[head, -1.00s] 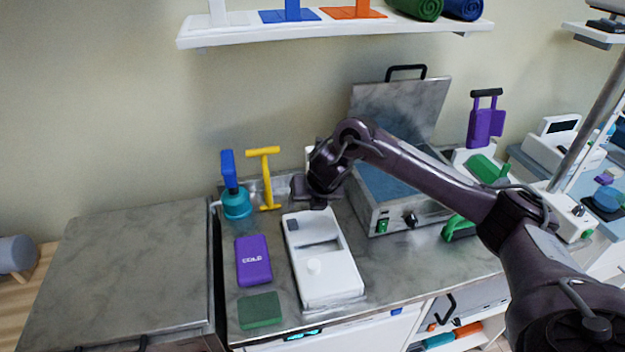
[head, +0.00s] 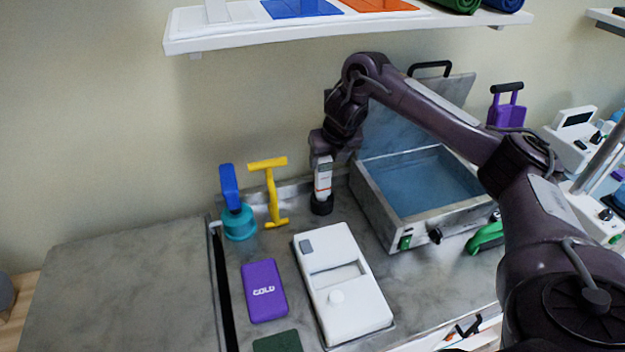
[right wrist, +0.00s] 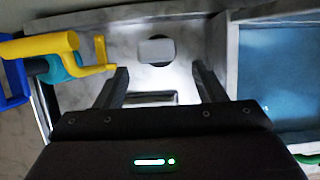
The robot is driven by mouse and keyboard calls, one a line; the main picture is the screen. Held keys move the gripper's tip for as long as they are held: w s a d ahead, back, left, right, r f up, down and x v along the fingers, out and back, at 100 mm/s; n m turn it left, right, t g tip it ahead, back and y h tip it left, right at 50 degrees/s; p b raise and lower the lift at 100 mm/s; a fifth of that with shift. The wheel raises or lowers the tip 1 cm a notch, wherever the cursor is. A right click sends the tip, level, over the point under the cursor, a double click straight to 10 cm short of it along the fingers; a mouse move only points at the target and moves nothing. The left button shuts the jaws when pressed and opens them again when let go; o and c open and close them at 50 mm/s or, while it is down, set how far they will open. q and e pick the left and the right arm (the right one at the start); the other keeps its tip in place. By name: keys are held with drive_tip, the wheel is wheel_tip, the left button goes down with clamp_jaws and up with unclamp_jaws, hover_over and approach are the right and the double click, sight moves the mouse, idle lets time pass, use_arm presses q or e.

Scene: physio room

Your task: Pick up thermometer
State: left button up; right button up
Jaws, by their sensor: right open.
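The thermometer (head: 323,180) looks like a white upright stick with an orange mark. It stands in a dark round base (head: 322,206) at the back of the metal counter. My right gripper (head: 328,152) points down just above its top and partly hides it. The gripper is open and holds nothing. My left gripper is not in view.
A yellow T-handled tool (head: 270,190) and a blue-and-teal item (head: 236,210) stand left of the thermometer. An open metal basin (head: 375,208) is on the right. A white device (head: 345,295) and a purple cold pack (head: 264,290) lie in front. A shelf (head: 340,34) hangs above.

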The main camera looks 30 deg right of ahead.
sight(323, 170)
drive_tip(key=shift+w+f, duration=0.1)
drive_tip(key=shift+w, duration=0.15)
drive_tip(key=shift+w+f+b, duration=0.1)
drive_tip(key=shift+f+b, duration=0.2)
drive_tip(key=shift+b, duration=0.05)
drive_tip(key=shift+w+f+b, duration=0.1)
drive_tip(key=shift+f+b, duration=0.4)
drive_tip(key=shift+f, duration=0.3)
drive_tip(key=shift+w+f, duration=0.1)
drive_tip(key=shift+f, duration=0.2)
drive_tip(key=x, duration=0.1)
drive_tip(key=p+x, duration=0.1)
drive_tip(key=x, duration=0.1)
drive_tip(key=shift+w+f, duration=0.2)
drive_tip(key=shift+w, duration=0.2)
drive_tip(key=shift+w+f, duration=0.1)
drive_tip(key=shift+f, duration=0.2)
drive_tip(key=shift+d, duration=0.1)
drive_tip(key=c, duration=1)
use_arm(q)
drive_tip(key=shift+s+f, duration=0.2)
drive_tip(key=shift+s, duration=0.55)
use_arm(e)
drive_tip(key=c, duration=0.4)
